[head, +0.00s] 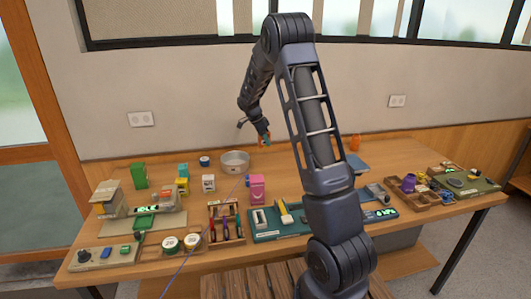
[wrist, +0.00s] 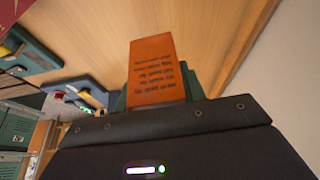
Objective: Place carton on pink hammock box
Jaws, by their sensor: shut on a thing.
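My gripper (head: 264,138) is raised above the back of the table, behind and slightly right of the metal bowl. It is shut on an orange carton (wrist: 153,62) with dark printed text, which sticks out from between the fingers in the wrist view. The pink hammock box (head: 257,190) stands upright near the middle of the table, in front of the bowl and apart from my gripper. Its top looks clear.
A metal bowl (head: 235,161) stands behind the pink box. A wooden tray (head: 226,222) and a teal tray (head: 275,228) lie in front. Green, yellow and white boxes stand to the left. An orange bottle (head: 355,143) stands at the back right. Bare table lies right of the bowl.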

